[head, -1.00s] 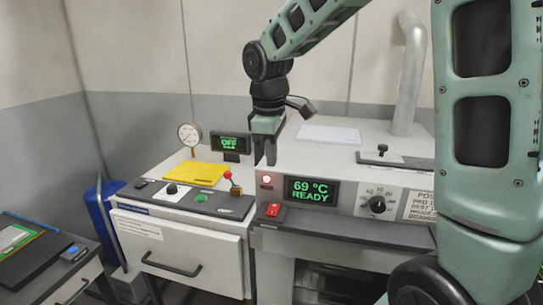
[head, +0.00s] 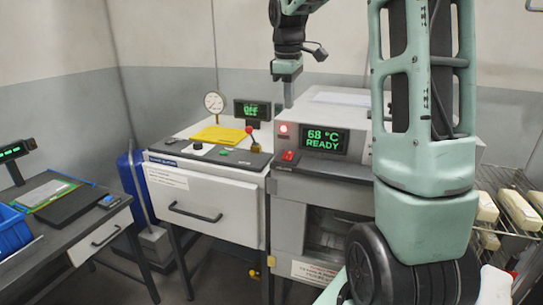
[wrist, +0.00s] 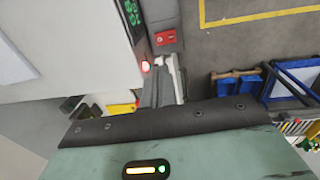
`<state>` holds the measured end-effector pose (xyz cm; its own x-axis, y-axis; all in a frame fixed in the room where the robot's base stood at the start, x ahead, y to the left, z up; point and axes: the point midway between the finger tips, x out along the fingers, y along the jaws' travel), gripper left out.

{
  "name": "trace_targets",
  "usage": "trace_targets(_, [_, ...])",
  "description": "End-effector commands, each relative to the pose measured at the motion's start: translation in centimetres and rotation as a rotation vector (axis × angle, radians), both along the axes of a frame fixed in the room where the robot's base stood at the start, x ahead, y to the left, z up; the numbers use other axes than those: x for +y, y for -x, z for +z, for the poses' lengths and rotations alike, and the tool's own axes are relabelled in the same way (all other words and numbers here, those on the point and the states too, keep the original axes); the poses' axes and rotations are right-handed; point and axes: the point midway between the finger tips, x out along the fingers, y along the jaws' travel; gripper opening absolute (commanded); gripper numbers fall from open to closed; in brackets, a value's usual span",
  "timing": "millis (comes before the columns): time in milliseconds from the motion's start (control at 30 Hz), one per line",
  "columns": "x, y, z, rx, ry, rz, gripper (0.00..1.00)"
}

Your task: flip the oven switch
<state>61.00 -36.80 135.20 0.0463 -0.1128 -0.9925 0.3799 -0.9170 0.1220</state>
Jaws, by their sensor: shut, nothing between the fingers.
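The oven (head: 285,188) stands in the middle of the head view, with a dark panel reading 68 °C READY in green. Its red switch (head: 289,156) sits at the panel's lower left, below a lit red lamp (head: 283,129). In the wrist view the red switch (wrist: 165,38) shows ahead of the fingers. My gripper (head: 288,102) is shut and empty, pointing down above the lamp and switch in the head view, apart from the switch. In the wrist view my gripper's fingers (wrist: 165,85) are close together beside the lit lamp. Which way the switch is tipped is too small to tell.
Left of the oven is a white cabinet (head: 215,208) with a gauge (head: 214,103), a yellow sheet (head: 218,134), a red-knobbed lever (head: 250,131) and a display reading OFF (head: 251,110). A side bench (head: 100,236) is at far left. A wire rack (head: 512,190) is at right.

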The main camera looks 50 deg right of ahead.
Motion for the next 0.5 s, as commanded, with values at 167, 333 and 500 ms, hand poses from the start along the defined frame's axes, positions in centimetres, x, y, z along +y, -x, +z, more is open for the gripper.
trace_targets(167, [-0.1,0.0,0.1,0.0,0.0,-0.001,0.0])
trace_targets(333, [0.0,0.0,0.0,0.0,-0.001,0.0,0.0])
trace_targets(500, [-0.2,0.0,-1.5,0.003,-0.003,-0.001,0.0])
